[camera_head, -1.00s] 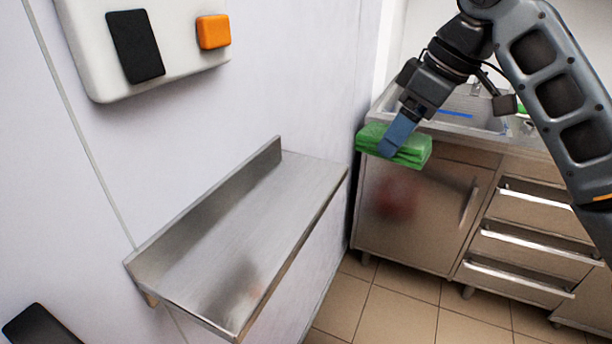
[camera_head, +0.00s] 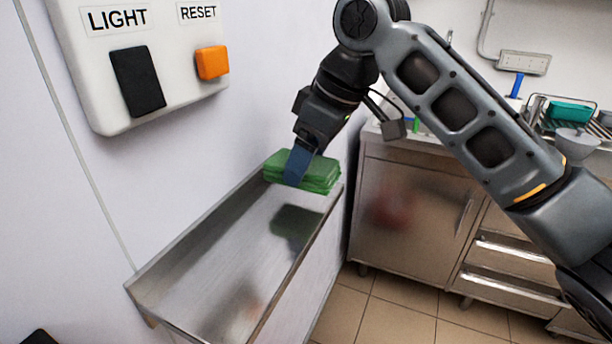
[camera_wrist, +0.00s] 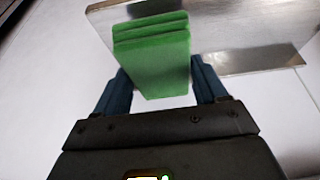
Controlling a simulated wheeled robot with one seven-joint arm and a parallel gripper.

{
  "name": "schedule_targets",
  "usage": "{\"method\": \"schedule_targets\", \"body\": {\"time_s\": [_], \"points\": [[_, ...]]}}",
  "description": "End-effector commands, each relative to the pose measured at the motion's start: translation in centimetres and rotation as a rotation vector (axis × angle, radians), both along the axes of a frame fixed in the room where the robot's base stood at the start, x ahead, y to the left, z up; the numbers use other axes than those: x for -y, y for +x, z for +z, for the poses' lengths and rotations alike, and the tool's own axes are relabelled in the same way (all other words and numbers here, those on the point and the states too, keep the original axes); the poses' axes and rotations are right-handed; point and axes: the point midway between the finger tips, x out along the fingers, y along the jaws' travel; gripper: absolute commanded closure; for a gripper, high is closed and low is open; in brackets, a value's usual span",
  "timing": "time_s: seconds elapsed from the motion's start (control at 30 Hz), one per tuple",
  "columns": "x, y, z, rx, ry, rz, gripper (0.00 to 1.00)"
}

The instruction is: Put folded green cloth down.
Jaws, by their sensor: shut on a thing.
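The folded green cloth (camera_head: 318,172) is a stack of several green layers, held in my gripper (camera_head: 299,168). My gripper is shut on it, with one blue finger seen on its near side. The cloth is above the far end of the steel wall shelf (camera_head: 215,262), and a dark shadow or reflection shows on the shelf below it. In the wrist view the cloth (camera_wrist: 152,55) sits between both blue fingers (camera_wrist: 160,92), with the steel shelf (camera_wrist: 225,25) beyond it.
A white wall panel with a black LIGHT switch (camera_head: 137,81) and an orange RESET button (camera_head: 212,62) hangs above the shelf. Steel cabinets (camera_head: 410,210) stand at the right, with a rack and bowl (camera_head: 576,145) on top. The shelf's surface looks bare.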

Motion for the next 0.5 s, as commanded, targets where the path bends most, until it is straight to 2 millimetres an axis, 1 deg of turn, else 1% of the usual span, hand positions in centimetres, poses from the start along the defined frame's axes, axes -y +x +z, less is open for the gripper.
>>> {"method": "schedule_targets", "body": {"time_s": [0.17, 0.4, 0.5], "points": [[-0.2, 0.0, -1.0, -0.002, 0.0, -0.001, 0.53], [-0.2, 0.0, -4.0, -0.002, 0.001, -0.001, 0.53], [-0.2, 0.0, -4.2, -0.001, 0.0, -0.001, 0.53]]}}
